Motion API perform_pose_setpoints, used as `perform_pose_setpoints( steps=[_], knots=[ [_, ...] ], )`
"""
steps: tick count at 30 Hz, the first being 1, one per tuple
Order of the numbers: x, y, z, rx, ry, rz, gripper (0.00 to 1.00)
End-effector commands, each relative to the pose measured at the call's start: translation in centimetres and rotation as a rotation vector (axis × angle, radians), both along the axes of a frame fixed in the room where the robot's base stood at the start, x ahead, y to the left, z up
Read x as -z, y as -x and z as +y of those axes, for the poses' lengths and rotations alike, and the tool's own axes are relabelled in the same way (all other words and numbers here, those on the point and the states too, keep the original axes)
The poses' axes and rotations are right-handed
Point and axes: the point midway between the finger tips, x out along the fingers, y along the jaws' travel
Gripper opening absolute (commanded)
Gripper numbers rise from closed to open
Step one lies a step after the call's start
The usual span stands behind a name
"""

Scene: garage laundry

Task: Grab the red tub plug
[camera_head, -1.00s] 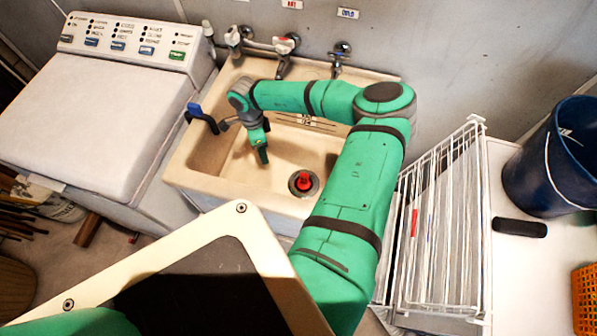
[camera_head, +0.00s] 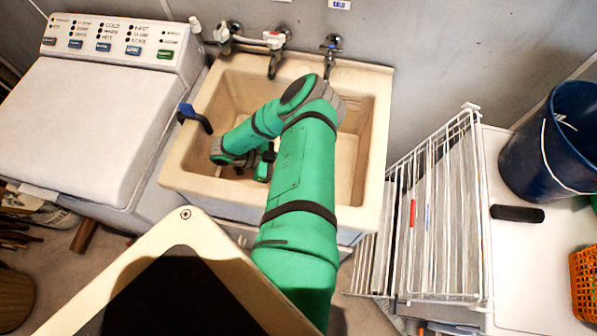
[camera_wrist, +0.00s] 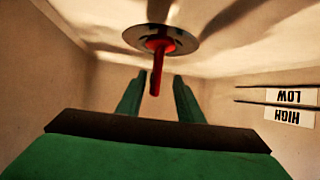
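The red tub plug (camera_wrist: 161,46) stands in the round metal drain (camera_wrist: 185,38) of the sink, with its thin red stem pointing towards my gripper in the wrist view. My gripper (camera_wrist: 159,84) has its two green fingers apart, one on each side of the line of the stem. The stem's end appears between the fingertips; I cannot tell how deep it is between them. No grip on it shows. In the head view my gripper (camera_head: 263,166) is low inside the beige sink (camera_head: 364,155), and my arm hides the plug and drain.
The sink walls stand close around my gripper. Taps (camera_head: 272,42) are on the wall behind, and a blue-handled lever (camera_head: 195,117) is at the left rim. A white washer (camera_head: 90,125) stands left, a white wire rack (camera_head: 440,215) right.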

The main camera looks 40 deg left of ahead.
Motion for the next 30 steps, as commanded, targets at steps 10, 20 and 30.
perform_pose_setpoints(
  steps=[10, 20, 30],
  knots=[
    [2.0, -1.7, -3.1, 0.004, 0.0, 0.003, 0.33],
    [2.6, -2.5, -3.8, 0.0, -0.002, 0.003, 0.33],
    [2.6, -2.4, -3.7, -0.001, -0.001, 0.003, 0.0]
  ],
)
